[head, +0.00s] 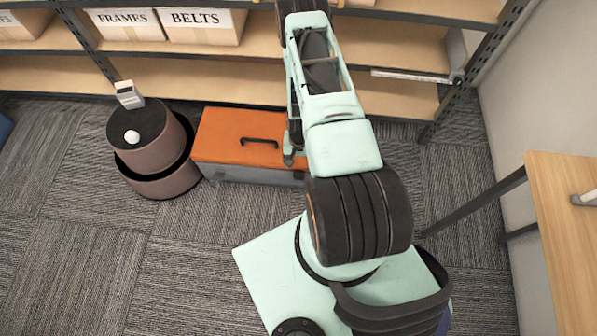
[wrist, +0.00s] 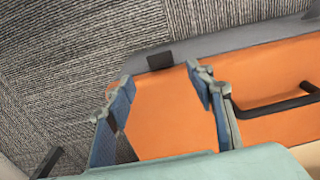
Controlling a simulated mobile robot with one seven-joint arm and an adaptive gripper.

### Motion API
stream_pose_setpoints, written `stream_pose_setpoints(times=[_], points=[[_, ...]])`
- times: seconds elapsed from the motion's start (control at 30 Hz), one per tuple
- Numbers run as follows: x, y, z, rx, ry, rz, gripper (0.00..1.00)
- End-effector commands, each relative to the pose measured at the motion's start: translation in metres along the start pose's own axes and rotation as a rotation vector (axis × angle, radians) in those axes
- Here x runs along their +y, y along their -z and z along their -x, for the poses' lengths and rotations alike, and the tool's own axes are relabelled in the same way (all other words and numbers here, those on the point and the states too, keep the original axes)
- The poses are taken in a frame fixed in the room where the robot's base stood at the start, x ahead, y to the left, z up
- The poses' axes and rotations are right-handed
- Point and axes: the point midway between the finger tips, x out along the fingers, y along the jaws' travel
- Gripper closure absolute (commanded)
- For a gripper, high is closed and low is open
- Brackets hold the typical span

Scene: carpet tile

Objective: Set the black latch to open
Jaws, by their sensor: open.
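An orange-lidded box (head: 238,135) with a grey lower body sits on the carpet in front of the shelves. Its lid (wrist: 165,115) fills much of the wrist view. A small dark rectangular piece, the black latch (wrist: 160,60), shows at the lid's edge against the grey side. I cannot tell its setting. My gripper (wrist: 158,80) is open above the lid, its two blue-padded fingers apart with the latch just beyond and between the tips. Nothing is between them. In the head view my gripper (head: 291,158) shows partly at the box's right end; my arm hides much there.
A black handle (head: 259,142) stands on the lid, right of my fingers in the wrist view (wrist: 275,104). A round brown two-tier stool (head: 152,150) holds a white ball and a small device. Shelves stand behind, a wooden table (head: 562,220) right.

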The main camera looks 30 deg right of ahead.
Motion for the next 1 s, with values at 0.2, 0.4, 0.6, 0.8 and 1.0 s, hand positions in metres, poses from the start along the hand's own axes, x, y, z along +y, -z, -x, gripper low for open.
stream_pose_setpoints(times=[0.2,0.4,0.6,0.8,1.0], points=[[0.001,-0.001,-0.046,-0.002,-0.001,0.002,0.51],[0.000,0.000,-0.068,0.000,-0.001,0.002,0.51],[0.000,0.000,-0.073,0.000,-0.001,0.002,0.51],[0.000,0.000,-0.073,0.000,-0.001,0.002,0.53],[0.000,0.000,-0.072,0.000,-0.001,0.002,0.75]])
